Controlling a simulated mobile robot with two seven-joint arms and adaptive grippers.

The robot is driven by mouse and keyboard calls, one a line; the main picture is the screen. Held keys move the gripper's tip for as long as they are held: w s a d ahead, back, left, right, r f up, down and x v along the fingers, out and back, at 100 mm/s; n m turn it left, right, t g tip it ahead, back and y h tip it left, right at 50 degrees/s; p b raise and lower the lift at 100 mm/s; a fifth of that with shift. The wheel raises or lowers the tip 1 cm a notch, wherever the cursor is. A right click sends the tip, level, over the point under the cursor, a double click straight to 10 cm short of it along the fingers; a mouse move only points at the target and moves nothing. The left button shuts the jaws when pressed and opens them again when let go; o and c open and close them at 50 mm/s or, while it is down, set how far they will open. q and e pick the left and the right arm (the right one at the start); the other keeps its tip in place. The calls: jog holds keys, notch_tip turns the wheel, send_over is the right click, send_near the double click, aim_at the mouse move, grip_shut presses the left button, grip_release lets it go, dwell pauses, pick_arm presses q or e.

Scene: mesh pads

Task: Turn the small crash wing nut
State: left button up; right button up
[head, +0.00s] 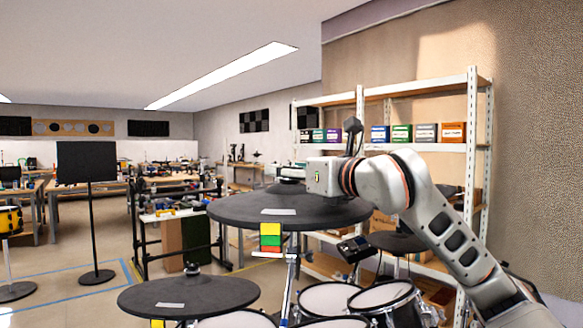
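A dark round cymbal pad (235,212) sits on a stand in the middle of the head view, with a pale label on top. A second, lower dark cymbal pad (225,294) is at the front left, with a small wing-nut-like fitting (192,268) on its centre. I cannot tell from any marking which pad is the small crash. My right gripper (290,174) is just above the centre of the middle pad. Its fingers are small and dark, and the fitting under them is mostly hidden. Whether they grip it is unclear. My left gripper is not in view.
Several drums (328,299) stand below and right of the middle pad. Another dark pad (398,242) is behind my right arm. A shelf rack (471,150) with coloured boxes stands at the right. A black music stand (92,220) is at the left, with open floor around it.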

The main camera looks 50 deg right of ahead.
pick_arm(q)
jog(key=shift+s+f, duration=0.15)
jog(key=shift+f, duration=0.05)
pick_arm(e)
jog(key=c, duration=1.1)
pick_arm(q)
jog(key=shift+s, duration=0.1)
pick_arm(e)
jog(key=shift+w+f, duration=0.1)
